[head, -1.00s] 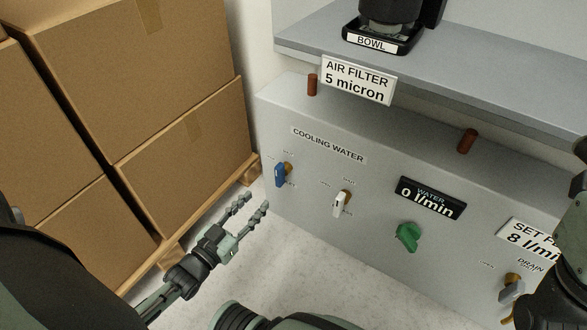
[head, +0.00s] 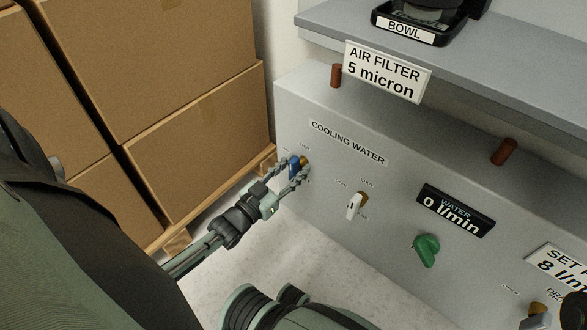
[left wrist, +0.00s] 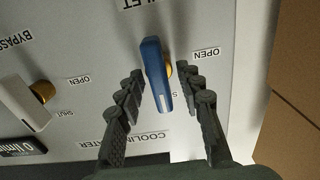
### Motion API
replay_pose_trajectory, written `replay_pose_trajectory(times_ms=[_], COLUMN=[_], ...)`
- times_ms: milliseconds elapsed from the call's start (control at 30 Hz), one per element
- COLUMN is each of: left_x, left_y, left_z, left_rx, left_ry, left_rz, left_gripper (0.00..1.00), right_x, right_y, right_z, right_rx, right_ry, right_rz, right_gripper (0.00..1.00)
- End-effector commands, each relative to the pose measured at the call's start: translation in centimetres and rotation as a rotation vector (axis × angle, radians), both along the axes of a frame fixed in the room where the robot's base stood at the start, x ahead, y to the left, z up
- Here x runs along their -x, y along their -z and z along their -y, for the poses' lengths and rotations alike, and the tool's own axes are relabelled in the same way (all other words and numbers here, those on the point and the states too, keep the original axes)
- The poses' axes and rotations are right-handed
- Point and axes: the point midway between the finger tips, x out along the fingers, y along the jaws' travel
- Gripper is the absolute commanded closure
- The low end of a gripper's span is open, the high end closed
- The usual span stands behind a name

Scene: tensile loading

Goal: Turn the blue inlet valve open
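The blue inlet valve handle (head: 294,166) is on the left end of the grey panel under COOLING WATER, partly hidden by my fingers in the head view. In the left wrist view the blue handle (left wrist: 155,74) runs roughly up and down the picture, beside its brass stem, with OPEN and partly covered SHUT lettering near it. My left gripper (head: 292,171) is at the valve. Its fingers, seen in the left wrist view (left wrist: 162,72), are open, one on each side of the handle, with gaps visible. My right gripper is not in view.
A white-handled bypass valve (head: 355,206) is to the right, then a green knob (head: 426,250) under the WATER 0 l/min display (head: 456,211). Stacked cardboard boxes (head: 195,140) on a pallet stand close on the left. A shelf (head: 480,62) overhangs the panel.

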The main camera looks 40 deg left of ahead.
Motion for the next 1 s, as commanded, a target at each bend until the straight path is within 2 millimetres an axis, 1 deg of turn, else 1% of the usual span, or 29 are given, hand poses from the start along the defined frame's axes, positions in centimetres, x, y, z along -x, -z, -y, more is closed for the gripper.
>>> replay_pose_trajectory(times_ms=[167, 467, 767, 1000], left_x=[-0.01, 0.01, 0.01, -0.02], left_y=[-0.03, -0.04, -0.08, -0.31], left_z=[0.0, -0.01, 0.0, -0.11], left_rx=[0.0, -0.001, 0.009, 0.093], left_ry=[0.0, 0.0, 0.001, 0.001], left_rz=[0.0, 0.0, -0.001, -0.006], left_gripper=[0.64, 1.0, 1.0, 1.0], right_x=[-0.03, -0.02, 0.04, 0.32], right_y=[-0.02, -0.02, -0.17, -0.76], right_z=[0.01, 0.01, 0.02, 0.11], right_rx=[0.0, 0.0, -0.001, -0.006], right_ry=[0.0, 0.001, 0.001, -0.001], right_rz=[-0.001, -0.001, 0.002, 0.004], right_gripper=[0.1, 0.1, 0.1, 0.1])
